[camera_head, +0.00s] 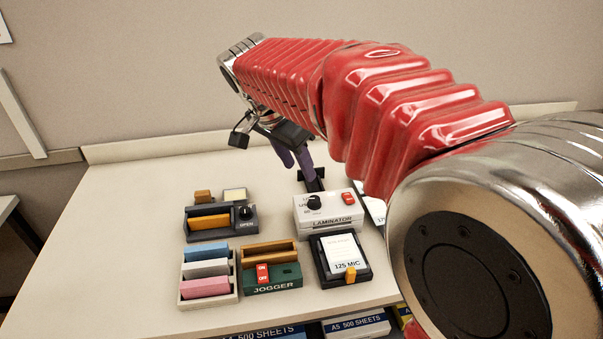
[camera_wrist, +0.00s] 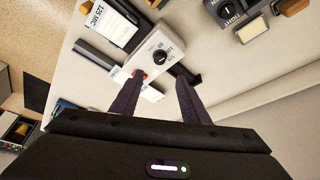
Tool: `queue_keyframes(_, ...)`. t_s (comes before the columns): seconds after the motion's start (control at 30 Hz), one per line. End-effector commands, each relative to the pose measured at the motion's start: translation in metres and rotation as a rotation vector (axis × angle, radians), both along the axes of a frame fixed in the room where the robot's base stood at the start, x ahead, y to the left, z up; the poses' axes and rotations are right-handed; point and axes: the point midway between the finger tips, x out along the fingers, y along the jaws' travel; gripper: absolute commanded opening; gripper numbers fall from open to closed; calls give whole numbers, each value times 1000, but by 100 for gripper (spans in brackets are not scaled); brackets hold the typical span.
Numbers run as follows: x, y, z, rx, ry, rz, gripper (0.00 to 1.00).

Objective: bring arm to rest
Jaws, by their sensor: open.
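My red arm reaches from the lower right across the head view, over the pale table (camera_head: 120,235). My gripper (camera_head: 298,164) hangs at its far end, behind the laminator (camera_head: 325,212), with its dark purple fingers pointing down. In the wrist view my gripper (camera_wrist: 158,80) has its two fingers spread apart with nothing held between them. The laminator, white with a black knob and a red switch, also shows just beyond the fingertips in the wrist view (camera_wrist: 155,52). Whether the fingers touch anything is hard to tell.
Left of the laminator stand the green jogger (camera_head: 287,276), a tray of coloured blocks (camera_head: 232,298) and a dark grey device with an orange block (camera_head: 222,234). A black 125 MIC holder (camera_head: 322,275) is in front. The table's left side is clear; a wall (camera_head: 120,80) stands behind.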

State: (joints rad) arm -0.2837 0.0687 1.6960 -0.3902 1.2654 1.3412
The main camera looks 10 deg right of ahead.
Motion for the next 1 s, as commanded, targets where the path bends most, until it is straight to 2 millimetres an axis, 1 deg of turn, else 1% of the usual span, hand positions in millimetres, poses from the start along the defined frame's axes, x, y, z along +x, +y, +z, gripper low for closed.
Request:
queue_keyframes(0.1, -1, 1, 3, 0, 0, 1, 42)
queue_keyframes(0.4, -1, 1, 3, 0, 1, 2, 42)
queue_keyframes(0.57, 0, 2, 3, -11, 14, 53, 42)
queue_keyframes(0.67, 3, 5, 2, -19, 30, 142, 42)
queue_keyframes(0.77, 0, 10, -12, -24, 76, 266, 42)
queue_keyframes(0.87, -11, 15, -28, -23, 123, 404, 42)
queue_keyframes(1.0, -35, 15, -42, -15, 161, 584, 42)
